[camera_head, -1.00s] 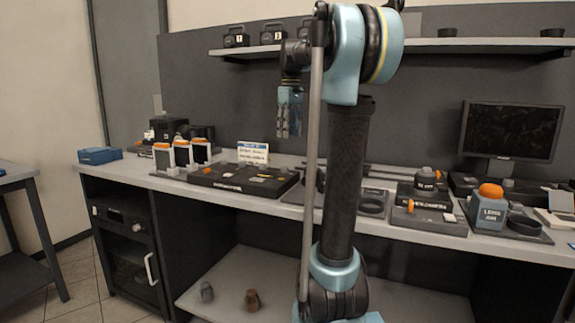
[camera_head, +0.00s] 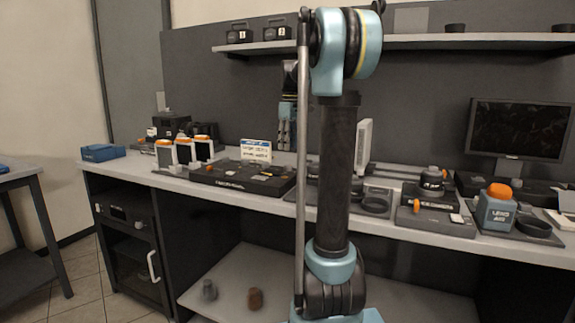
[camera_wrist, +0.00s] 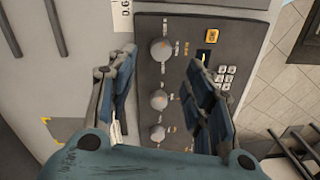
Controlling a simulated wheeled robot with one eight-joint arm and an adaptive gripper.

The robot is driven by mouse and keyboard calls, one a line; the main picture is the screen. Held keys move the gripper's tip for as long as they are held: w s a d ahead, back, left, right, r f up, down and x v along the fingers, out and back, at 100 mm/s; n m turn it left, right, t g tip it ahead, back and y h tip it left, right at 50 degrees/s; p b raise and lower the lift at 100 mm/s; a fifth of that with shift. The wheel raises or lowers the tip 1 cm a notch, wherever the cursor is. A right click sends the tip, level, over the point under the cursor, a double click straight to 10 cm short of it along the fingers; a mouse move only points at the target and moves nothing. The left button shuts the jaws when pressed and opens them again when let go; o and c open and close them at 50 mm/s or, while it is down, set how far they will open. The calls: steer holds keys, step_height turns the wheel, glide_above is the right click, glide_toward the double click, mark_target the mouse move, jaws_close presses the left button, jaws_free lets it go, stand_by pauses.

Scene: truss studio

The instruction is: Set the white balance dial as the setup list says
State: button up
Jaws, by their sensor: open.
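In the wrist view a dark control panel (camera_wrist: 178,110) carries three round grey dials in a column: top (camera_wrist: 161,50), middle (camera_wrist: 158,100) and bottom (camera_wrist: 157,133). Their labels are too small to read, so I cannot tell which is white balance. My gripper (camera_wrist: 162,60) is open and empty above the panel, its fingers either side of the dial column. In the head view my gripper (camera_head: 286,140) hangs above the bench, partly beside my arm. A white card with blue lettering (camera_head: 256,151), perhaps the setup list, stands behind a black panel (camera_head: 232,180); its text is unreadable.
The panel also has an orange button (camera_wrist: 212,36) and several white keys (camera_wrist: 225,75). Orange-topped units (camera_head: 184,151) stand left on the bench. A camera-like device (camera_head: 431,190), a blue-grey box (camera_head: 495,208) and a monitor (camera_head: 517,130) are at right.

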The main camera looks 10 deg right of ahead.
mark_target(288, 165)
step_height(288, 165, down, 8)
steer(key=shift+s+a, duration=0.15)
stand_by(0.4)
steer(key=c, duration=1.1)
